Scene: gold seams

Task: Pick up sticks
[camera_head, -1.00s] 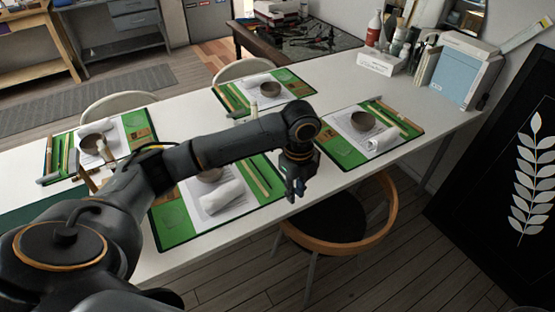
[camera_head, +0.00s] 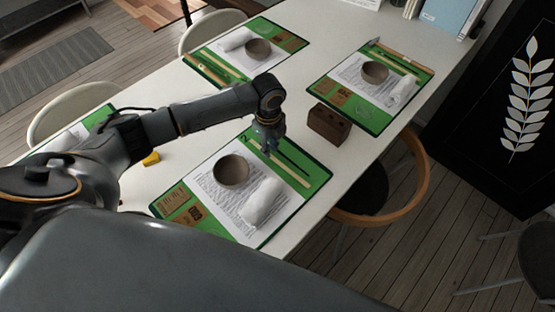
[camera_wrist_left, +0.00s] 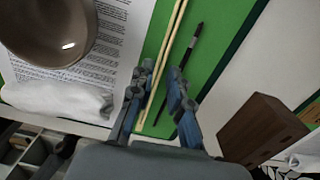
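Two pale wooden sticks (camera_wrist_left: 177,25) lie side by side on the green mat (camera_head: 318,176) of the nearest place setting. In the head view they show as a thin pale line (camera_head: 289,171). A slim dark brush or pen (camera_wrist_left: 187,57) lies beside them. My left gripper (camera_head: 268,138) hangs over the sticks at the mat's far side, pointing down. In the left wrist view its fingers (camera_wrist_left: 159,76) are apart, with the pale sticks running between them and the dark tool near the right finger. Contact with the sticks cannot be told. My right gripper is not in view.
A brown bowl (camera_head: 231,170) and a rolled white cloth (camera_head: 263,200) sit on the same setting. A brown wooden block (camera_head: 328,124) stands just right of my left gripper. Other settings lie farther back. A chair (camera_head: 425,185) stands at the table's right edge.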

